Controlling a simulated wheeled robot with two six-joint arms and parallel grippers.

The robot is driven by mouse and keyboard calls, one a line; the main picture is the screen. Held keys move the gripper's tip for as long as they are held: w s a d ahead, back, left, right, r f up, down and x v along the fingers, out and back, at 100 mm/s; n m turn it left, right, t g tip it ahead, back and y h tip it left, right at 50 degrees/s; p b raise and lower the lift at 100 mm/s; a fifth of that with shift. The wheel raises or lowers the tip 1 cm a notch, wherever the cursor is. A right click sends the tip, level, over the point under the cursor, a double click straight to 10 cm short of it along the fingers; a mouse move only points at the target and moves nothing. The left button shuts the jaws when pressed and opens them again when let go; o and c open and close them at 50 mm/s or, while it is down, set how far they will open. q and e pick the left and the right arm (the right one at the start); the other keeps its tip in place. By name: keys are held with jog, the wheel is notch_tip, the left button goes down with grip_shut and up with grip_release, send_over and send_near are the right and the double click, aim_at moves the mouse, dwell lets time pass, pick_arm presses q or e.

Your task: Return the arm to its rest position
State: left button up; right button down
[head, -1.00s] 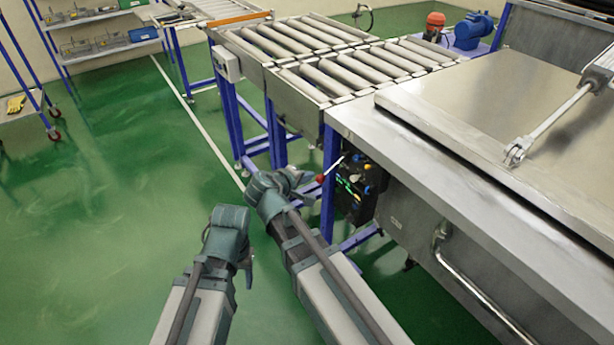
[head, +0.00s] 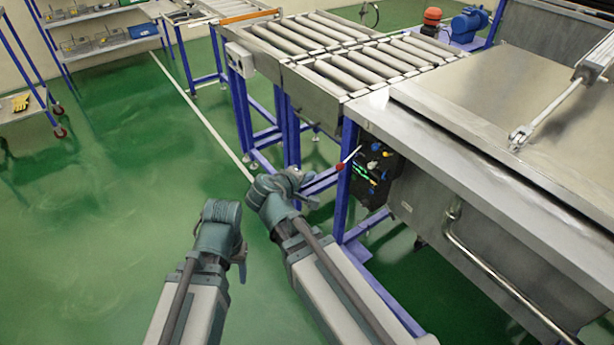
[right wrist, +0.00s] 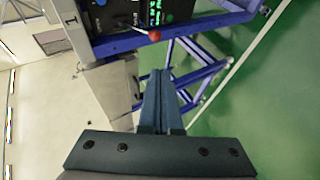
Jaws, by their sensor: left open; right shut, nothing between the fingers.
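My right arm (head: 280,205) reaches forward in the middle of the head view. Its gripper (head: 308,192) is small there, to the left of and below the red-knobbed lever (head: 340,167), apart from it. In the right wrist view my right gripper (right wrist: 158,75) has its two fingers together with nothing between them. The lever's red knob (right wrist: 155,36) shows beyond the fingertips. My left gripper (head: 242,262) hangs beside the right arm, over the floor, empty and open; its fingers are mostly hidden by the wrist.
A roller conveyor (head: 340,60) adjoins the machine. A handrail (head: 490,270) runs along the machine's front. The green floor (head: 110,220) at left is clear.

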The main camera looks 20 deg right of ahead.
jog(key=s+a+f+m+g+y, duration=0.1)
jog(key=s+a+f+g+y, duration=0.25)
jog(key=s+a+f, duration=0.35)
jog(key=s+a+f+m+g+y, duration=0.25)
jog(key=s+a+g, duration=0.25)
jog(key=s, duration=0.4)
pick_arm(q)
notch_tip(320, 180, up, 12)
jog(key=p, duration=1.2)
pick_arm(e)
notch_tip(320, 180, up, 11)
jog(key=s+y, duration=0.1)
jog(key=shift+s+a+n, duration=0.2)
jog(key=shift+a+n, duration=0.15)
jog(key=shift+n, duration=0.1)
pick_arm(q)
jog(key=shift+r, duration=0.1)
pick_arm(e)
jog(key=shift+r, duration=0.1)
pick_arm(q)
jog(key=shift+c, duration=0.5)
jog(key=shift+d, duration=0.15)
pick_arm(e)
jog(key=shift+d, duration=0.15)
